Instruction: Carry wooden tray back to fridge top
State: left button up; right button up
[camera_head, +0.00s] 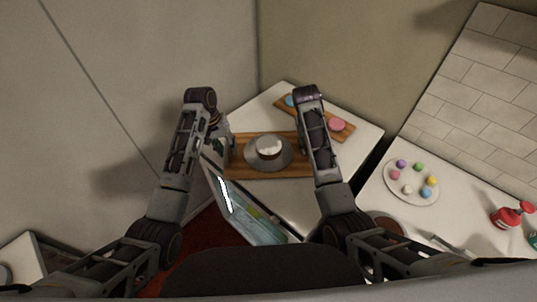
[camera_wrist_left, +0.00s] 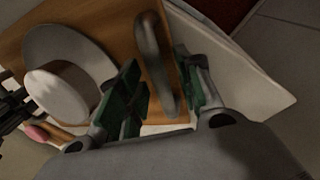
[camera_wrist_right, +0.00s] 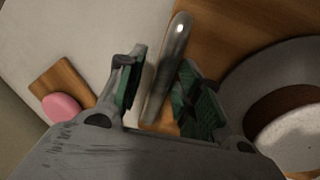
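The wooden tray (camera_head: 240,169) is at the white fridge top (camera_head: 350,158), carrying a grey turntable (camera_head: 282,163) with a white cake (camera_head: 269,146). It looks level; whether it fully rests there is unclear. My left gripper (camera_wrist_left: 158,92) is open, its green-padded fingers on either side of the tray's metal handle (camera_wrist_left: 152,58), with gaps showing. My right gripper (camera_wrist_right: 163,93) is also open, its fingers on either side of the other handle (camera_wrist_right: 172,55). In the head view, my right forearm hides the tray's right end.
Behind the tray, a smaller wooden board (camera_head: 352,128) holds a pink round item (camera_head: 337,124) and a blue one (camera_head: 290,100). The fridge's glass front (camera_head: 255,225) faces me. On the right counter are a plate (camera_head: 416,197) of coloured balls and a red object (camera_head: 508,217). Walls stand close behind.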

pick_arm(q)
notch_tip(320, 180, up, 11)
jog(key=a, duration=0.2)
jog(key=shift+f, duration=0.2)
dwell(0.5)
jog(key=shift+a, duration=0.1)
jog(key=shift+r, duration=0.25)
pick_arm(e)
jog(key=shift+r, duration=0.15)
